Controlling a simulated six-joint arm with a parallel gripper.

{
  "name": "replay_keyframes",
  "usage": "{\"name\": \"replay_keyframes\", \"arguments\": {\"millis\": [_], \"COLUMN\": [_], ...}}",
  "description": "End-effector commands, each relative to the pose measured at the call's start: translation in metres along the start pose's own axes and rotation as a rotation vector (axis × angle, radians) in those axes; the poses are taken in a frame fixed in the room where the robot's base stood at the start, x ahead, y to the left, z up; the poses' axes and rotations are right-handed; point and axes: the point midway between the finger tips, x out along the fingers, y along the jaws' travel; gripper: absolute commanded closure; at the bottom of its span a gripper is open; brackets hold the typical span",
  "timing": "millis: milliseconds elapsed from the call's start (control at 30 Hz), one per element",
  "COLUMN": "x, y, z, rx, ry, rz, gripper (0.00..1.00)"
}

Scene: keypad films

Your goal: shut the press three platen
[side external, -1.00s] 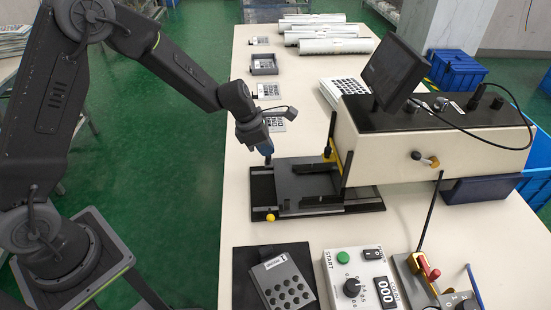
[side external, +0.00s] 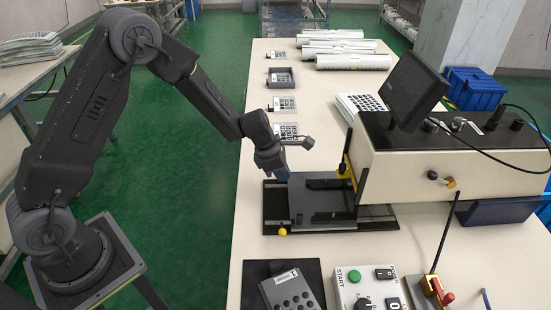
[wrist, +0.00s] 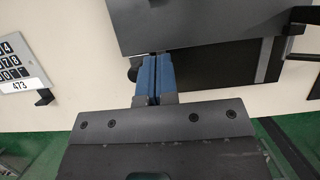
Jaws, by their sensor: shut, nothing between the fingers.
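The press (side external: 420,160) is a cream body with a black top. Its dark grey platen (side external: 318,203) is a flat plate on a black base (side external: 272,208), sticking out to the left of the body. The platen also shows at the top of the wrist view (wrist: 200,22). My gripper (side external: 284,175) is shut and empty, its blue fingertips at the platen's back left corner. In the wrist view its blue fingers (wrist: 158,72) are together, their tips at the platen's near edge. I cannot tell whether they touch it.
A yellow knob (side external: 283,231) sits at the base's front left. A keypad device (side external: 290,289) and a START control box (side external: 362,290) stand in front. Film cards (side external: 285,130), a grey tray (side external: 281,77) and white rolls (side external: 350,62) lie behind. A black monitor (side external: 409,88) stands on the press.

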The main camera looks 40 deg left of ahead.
Motion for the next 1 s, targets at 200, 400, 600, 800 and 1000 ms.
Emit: {"name": "replay_keyframes", "arguments": {"millis": [200,400,600,800,1000], "x": [0.021,0.026,0.027,0.027,0.035], "y": [0.000,0.000,0.000,0.000,0.000], "z": [0.021,0.035,0.037,0.038,0.058], "rx": [0.003,0.002,0.000,0.000,0.003], "ry": [-0.001,0.000,0.000,0.000,-0.002], "rz": [0.002,0.001,0.001,0.001,0.000], "gripper": [1.00,1.00,1.00,1.00,1.00]}}
